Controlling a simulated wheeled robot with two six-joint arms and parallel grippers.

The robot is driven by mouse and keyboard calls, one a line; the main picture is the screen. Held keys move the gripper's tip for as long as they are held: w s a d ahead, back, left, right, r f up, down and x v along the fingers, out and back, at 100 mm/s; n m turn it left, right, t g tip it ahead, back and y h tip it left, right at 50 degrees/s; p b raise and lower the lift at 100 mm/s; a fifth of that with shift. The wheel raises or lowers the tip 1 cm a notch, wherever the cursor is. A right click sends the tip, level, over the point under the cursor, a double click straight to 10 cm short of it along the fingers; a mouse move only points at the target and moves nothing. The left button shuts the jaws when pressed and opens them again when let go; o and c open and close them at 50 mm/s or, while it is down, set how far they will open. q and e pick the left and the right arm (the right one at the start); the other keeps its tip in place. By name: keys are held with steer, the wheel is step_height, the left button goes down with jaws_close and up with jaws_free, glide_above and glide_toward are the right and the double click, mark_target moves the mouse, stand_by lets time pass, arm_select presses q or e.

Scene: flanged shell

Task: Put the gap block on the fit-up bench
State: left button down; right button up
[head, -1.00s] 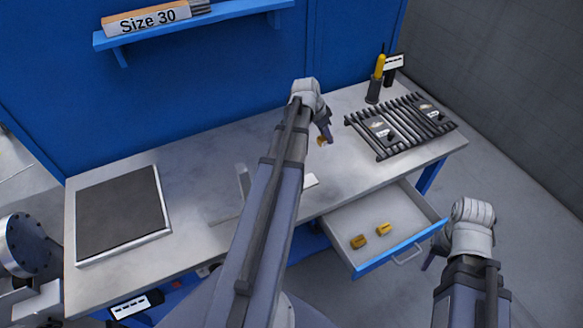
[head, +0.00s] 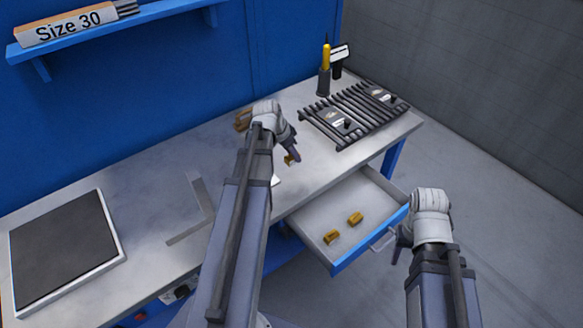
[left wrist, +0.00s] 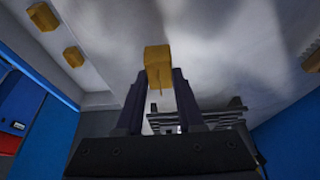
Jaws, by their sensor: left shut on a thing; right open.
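My left gripper (head: 291,157) is shut on a small brass-yellow gap block (head: 288,161) over the right half of the grey fit-up bench (head: 120,180). In the left wrist view the block (left wrist: 158,62) sits between the two dark fingertips (left wrist: 158,82). I cannot tell whether its underside touches the bench top. My right gripper (head: 401,238) is open and empty, to the right of the open drawer, in front of the bench.
The open drawer (head: 310,225) holds two more brass blocks (head: 332,237) (head: 355,219). A brass piece (head: 243,120) is behind my left wrist. A dark rack (head: 360,115) stands at the right, a dark plate (head: 62,250) at the left, a square (head: 200,205) between.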

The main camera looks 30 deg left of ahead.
mark_target(290, 157)
arm_select(q)
steer(key=shift+f, duration=0.15)
step_height(290, 157, down, 3)
steer(key=b, duration=0.3)
steer(key=shift+f+b, duration=0.2)
steer(key=shift+b, duration=0.1)
steer(key=shift+f, duration=0.15)
steer(key=c, duration=0.5)
jaws_free()
